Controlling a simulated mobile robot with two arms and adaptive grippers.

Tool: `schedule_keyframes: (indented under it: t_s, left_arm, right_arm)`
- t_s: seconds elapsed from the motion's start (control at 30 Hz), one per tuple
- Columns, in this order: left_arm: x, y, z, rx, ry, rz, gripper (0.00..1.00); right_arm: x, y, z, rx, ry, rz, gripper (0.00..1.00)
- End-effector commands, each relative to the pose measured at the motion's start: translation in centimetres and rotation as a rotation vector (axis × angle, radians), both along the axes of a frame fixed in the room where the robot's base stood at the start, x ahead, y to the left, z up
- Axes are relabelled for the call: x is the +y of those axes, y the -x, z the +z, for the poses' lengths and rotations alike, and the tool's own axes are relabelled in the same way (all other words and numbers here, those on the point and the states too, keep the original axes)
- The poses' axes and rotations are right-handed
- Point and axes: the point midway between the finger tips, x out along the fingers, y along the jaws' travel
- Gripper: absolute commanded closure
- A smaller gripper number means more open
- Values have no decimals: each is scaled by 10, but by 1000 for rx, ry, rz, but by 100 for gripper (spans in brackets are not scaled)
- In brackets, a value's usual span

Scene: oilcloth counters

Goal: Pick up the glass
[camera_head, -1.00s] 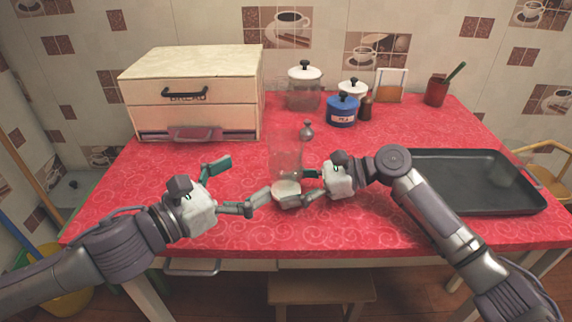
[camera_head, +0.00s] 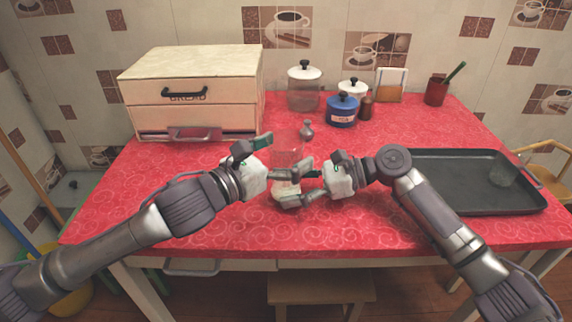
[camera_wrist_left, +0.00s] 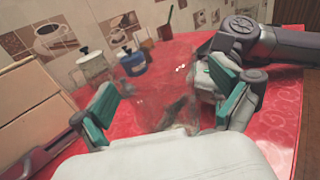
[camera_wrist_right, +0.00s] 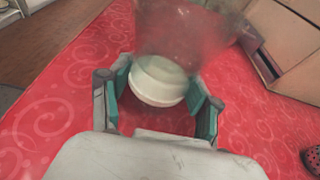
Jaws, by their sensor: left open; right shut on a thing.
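A tall clear glass (camera_head: 288,143) stands over the front middle of the red table, with a round white base (camera_head: 284,188) below it. My right gripper (camera_head: 300,187) is shut on the white base, which also shows between its fingers in the right wrist view (camera_wrist_right: 158,80). The glass rises above the base there, blurred. My left gripper (camera_head: 278,158) is open, with its fingers on either side of the glass. In the left wrist view the glass (camera_wrist_left: 165,85) is between the spread fingers. I cannot tell whether they touch it.
A bread box (camera_head: 195,95) stands at the back left. Jars, including a blue one (camera_head: 342,110), and a small shaker (camera_head: 307,130) stand behind the glass. A dark tray (camera_head: 450,190) fills the right side, with a faint clear shape (camera_head: 503,175) at its right end.

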Motion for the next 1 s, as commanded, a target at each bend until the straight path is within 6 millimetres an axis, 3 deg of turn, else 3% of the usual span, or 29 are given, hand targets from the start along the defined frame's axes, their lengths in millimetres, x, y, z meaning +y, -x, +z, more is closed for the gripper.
schedule_keyframes:
  t_s: [0.07,0.5,0.77,1.0]
  left_arm:
    - [0,0,0,0,0,0,4]
    - [0,1,1,-1,1,-1,74]
    - [0,0,5,-4,2,-1,74]
    - [0,0,42,-13,0,-2,74]
  right_arm:
    - [0,0,0,0,-1,0,57]
    - [0,0,0,0,-1,0,57]
    - [0,0,0,0,-1,0,57]
    - [0,0,0,0,0,0,57]
